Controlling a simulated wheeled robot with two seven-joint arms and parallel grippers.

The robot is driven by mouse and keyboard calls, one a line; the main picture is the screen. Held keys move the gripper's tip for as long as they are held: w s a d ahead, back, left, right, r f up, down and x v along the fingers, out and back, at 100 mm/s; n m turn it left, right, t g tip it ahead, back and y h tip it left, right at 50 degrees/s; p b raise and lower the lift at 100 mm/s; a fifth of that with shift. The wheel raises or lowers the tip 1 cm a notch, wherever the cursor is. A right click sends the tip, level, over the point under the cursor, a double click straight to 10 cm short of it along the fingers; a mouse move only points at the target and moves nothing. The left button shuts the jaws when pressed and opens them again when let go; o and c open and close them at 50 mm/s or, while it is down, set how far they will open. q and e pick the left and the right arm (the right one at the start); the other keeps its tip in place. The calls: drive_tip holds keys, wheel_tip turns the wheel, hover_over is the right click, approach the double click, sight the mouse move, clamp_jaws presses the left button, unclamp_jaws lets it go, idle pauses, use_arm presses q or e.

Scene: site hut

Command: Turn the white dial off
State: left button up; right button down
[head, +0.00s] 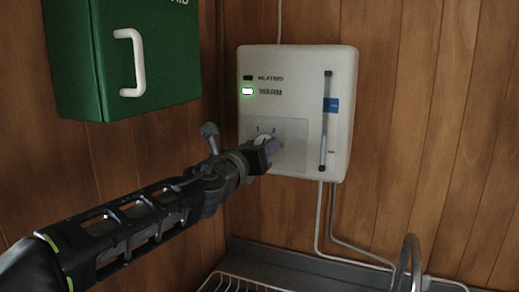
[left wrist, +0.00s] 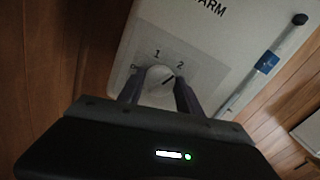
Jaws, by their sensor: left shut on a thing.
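The white dial (head: 264,139) is on the lower part of a white wall unit (head: 285,95), on a pale grey plate marked 1 and 2. It also shows in the left wrist view (left wrist: 159,80), where its dark pointer line points towards the 2. My left gripper (head: 269,147) is at the dial, with one finger on each side of it, shut on it. The fingers also show in the left wrist view (left wrist: 158,92). The gripper hides part of the dial and plate. My right gripper is not in view.
A green wall cabinet (head: 85,60) with a white handle hangs at the upper left, above my left arm. A wire rack (head: 235,283) and a curved metal tap (head: 408,260) are below.

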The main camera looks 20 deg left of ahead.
use_arm(q)
drive_tip(key=shift+a+f+n+b, duration=0.15)
drive_tip(key=shift+n+b, duration=1.8)
drive_tip(key=shift+n, duration=1.85)
drive_tip(key=shift+d+f+n+b, duration=0.1)
drive_tip(key=shift+f+n+b, duration=0.1)
drive_tip(key=shift+n+b, duration=2.7)
drive_tip(key=shift+a+f+n+b, duration=0.15)
drive_tip(key=shift+n+b, duration=0.9)
drive_tip(key=shift+n, duration=3.65)
drive_tip(key=o, duration=1.4)
drive_tip(key=shift+c, duration=0.2)
drive_tip(key=shift+s, duration=0.1)
